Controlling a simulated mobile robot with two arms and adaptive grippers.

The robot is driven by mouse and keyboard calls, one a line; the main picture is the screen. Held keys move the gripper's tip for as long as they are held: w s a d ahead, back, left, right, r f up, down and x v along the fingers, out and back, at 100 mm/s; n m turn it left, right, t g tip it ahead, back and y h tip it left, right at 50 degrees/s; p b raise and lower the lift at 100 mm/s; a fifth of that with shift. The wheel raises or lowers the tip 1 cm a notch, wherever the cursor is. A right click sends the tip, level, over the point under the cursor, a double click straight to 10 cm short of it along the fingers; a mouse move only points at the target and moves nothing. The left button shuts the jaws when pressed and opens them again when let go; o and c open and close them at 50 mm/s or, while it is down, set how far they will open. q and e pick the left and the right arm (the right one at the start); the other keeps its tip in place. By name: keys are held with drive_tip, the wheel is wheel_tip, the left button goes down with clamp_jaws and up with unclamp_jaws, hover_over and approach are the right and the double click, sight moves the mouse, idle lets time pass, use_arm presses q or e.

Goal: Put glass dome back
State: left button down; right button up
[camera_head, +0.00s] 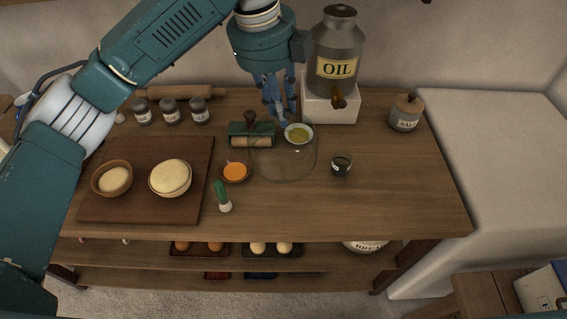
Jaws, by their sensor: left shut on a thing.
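The clear glass dome (283,168) is in the middle of the wooden table, seen as a faint round outline. My left gripper (279,112) reaches down from above and is shut on the top of the dome; the exact grip point is hard to make out. I cannot tell whether the dome's rim touches the table or hangs just above it. A small pale bowl of yellow-green liquid (299,133) shows at the dome's back right edge; I cannot tell whether it is inside or behind. My right gripper is not in view.
The oil container (336,55) stands behind right, a dough board (130,205) left. The table's front right (390,205) is clear.

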sight(272, 129)
use_arm(q)
wheel_tip(272, 129, down, 15)
drive_tip(key=p, duration=0.2)
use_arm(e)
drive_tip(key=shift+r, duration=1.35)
use_arm(q)
drive_tip(key=shift+f, duration=0.15)
drive_tip(key=c, duration=1.5)
unclamp_jaws()
drive_tip(key=r, duration=0.4)
drive_tip(key=s+a+r+b, duration=0.1)
drive_tip(key=r, duration=0.3)
drive_tip(key=a+r, duration=0.1)
drive_tip(key=r, duration=0.3)
drive_tip(key=shift+s+b, duration=0.2)
drive_tip(key=shift+b, duration=0.15)
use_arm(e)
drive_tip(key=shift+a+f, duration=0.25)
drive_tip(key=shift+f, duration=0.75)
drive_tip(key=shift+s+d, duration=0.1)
